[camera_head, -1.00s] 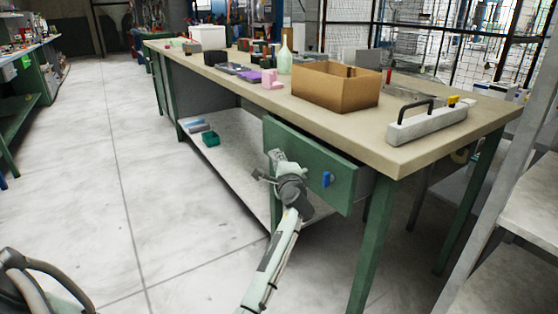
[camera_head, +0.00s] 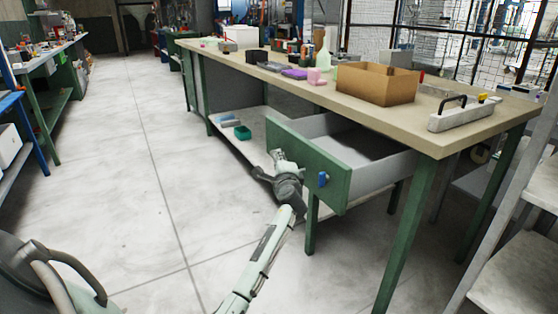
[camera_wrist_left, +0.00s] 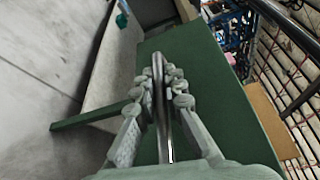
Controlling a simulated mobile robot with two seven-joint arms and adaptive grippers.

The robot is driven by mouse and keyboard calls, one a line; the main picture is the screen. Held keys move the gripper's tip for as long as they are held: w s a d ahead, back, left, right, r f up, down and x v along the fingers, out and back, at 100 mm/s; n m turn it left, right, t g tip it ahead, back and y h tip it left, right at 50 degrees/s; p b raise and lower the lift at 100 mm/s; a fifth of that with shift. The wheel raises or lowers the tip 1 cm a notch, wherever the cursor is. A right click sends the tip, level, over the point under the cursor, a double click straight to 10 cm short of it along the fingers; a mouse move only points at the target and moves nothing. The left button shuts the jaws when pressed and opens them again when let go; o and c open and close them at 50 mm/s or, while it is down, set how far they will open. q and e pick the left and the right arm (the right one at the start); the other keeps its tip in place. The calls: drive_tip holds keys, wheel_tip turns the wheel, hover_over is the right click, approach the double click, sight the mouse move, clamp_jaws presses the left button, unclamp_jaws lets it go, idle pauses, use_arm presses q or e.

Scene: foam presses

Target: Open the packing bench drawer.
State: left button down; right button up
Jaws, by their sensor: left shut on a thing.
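The packing bench (camera_head: 400,126) has a green-fronted drawer (camera_head: 335,185) that stands well out from under its top, with the pale grey inside and dark bottom showing. My left gripper (camera_head: 279,163) is at the drawer's front face, left of a small blue piece (camera_head: 323,180) on it. In the left wrist view, the fingers of the left gripper (camera_wrist_left: 162,80) are shut around a thin metal handle bar (camera_wrist_left: 160,108) in front of the green drawer front (camera_wrist_left: 205,85). The gripper hides part of the handle. My right gripper is not in view.
A lower shelf holds a green bin (camera_head: 243,132). Open floor (camera_head: 120,200) lies left of the bench. Grey shelving (camera_head: 520,235) stands at right.

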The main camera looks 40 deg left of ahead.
use_arm(q)
drive_tip(key=shift+s+a, duration=0.1)
drive_tip(key=shift+s, duration=0.25)
drive_tip(key=c, duration=1.6)
unclamp_jaws()
drive_tip(key=f+v, duration=0.1)
drive_tip(key=v, duration=1.1)
drive_tip(key=shift+r, duration=0.4)
drive_tip(key=shift+s, duration=0.1)
drive_tip(key=s+d+f+n+g+h, duration=0.25)
drive_tip(key=s+f, duration=0.45)
drive_tip(key=f, duration=0.5)
drive_tip(key=s+d+f+n+g+h, duration=0.2)
drive_tip(key=s+d+f+n+h, duration=0.3)
drive_tip(key=f, duration=0.6)
drive_tip(key=s+d+f+n+g+h, duration=0.1)
drive_tip(key=s+d+f+g, duration=0.1)
drive_tip(key=s+f, duration=0.3)
drive_tip(key=s+d+f+n+g+h, duration=0.1)
drive_tip(key=s+d+f, duration=0.4)
drive_tip(key=s, duration=0.8)
drive_tip(key=shift+f+g+h, duration=0.65)
drive_tip(key=shift+f+h, duration=0.1)
drive_tip(key=shift+f, duration=0.05)
